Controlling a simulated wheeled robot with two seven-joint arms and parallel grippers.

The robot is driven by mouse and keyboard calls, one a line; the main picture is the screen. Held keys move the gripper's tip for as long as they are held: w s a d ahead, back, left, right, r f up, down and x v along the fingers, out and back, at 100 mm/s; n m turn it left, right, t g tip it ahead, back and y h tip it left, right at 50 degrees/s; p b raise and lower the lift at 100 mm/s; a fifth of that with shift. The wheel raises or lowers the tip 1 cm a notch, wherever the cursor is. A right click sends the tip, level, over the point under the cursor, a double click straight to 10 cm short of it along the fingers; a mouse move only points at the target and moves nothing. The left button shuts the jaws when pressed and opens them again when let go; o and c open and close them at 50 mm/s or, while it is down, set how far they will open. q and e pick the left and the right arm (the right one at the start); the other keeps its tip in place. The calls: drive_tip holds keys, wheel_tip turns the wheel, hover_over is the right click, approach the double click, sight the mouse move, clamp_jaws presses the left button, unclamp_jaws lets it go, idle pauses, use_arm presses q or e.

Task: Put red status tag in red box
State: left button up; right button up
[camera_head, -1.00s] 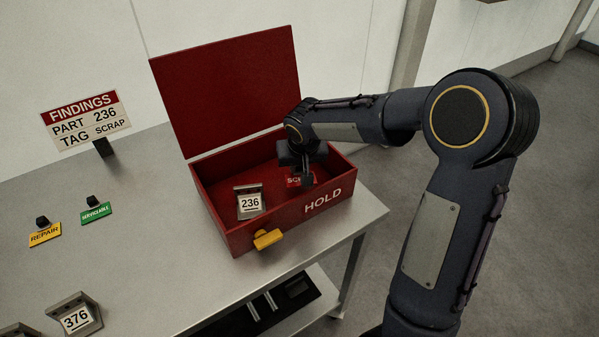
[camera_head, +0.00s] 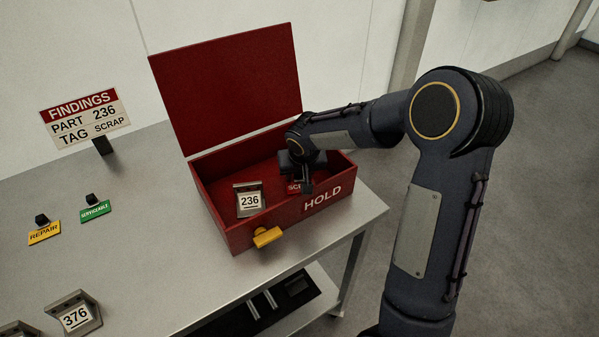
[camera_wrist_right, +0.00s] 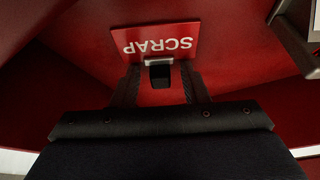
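The red status tag reads SCRAP and is inside the red box (camera_head: 235,230), seemingly on its floor. In the head view a corner of the tag (camera_head: 293,187) shows beside my right gripper (camera_head: 306,187), which hides the rest. In the right wrist view the tag (camera_wrist_right: 183,33) lies just ahead of my right gripper (camera_wrist_right: 160,73). Its fingers are spread on both sides of the tag's black knob (camera_wrist_right: 160,77), with red gaps between knob and fingers. The box lid (camera_head: 226,85) stands open. My left gripper is not in view.
A part marked 236 (camera_head: 249,199) sits in the box, left of the gripper. Yellow REPAIR (camera_head: 44,233) and green SERVICEABLE (camera_head: 96,211) tags, a 376 part (camera_head: 76,317) and a findings sign (camera_head: 85,116) stand on the table (camera_head: 150,260). A yellow latch (camera_head: 267,237) juts from the box front.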

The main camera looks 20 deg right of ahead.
drive_tip(key=shift+s+r, duration=0.1)
drive_tip(key=shift+r, duration=0.35)
drive_tip(key=v, duration=1.1)
drive_tip(key=s+a+y, duration=0.2)
drive_tip(key=s, duration=1)
drive_tip(key=s+a+n+t+y, duration=0.1)
drive_tip(key=s+a+y, duration=0.1)
drive_tip(key=s, duration=1.1)
drive_tip(key=shift+s+f+y, duration=0.2)
drive_tip(key=shift+f+y, duration=0.25)
drive_tip(key=shift+y, duration=0.05)
drive_tip(key=shift+a, duration=0.15)
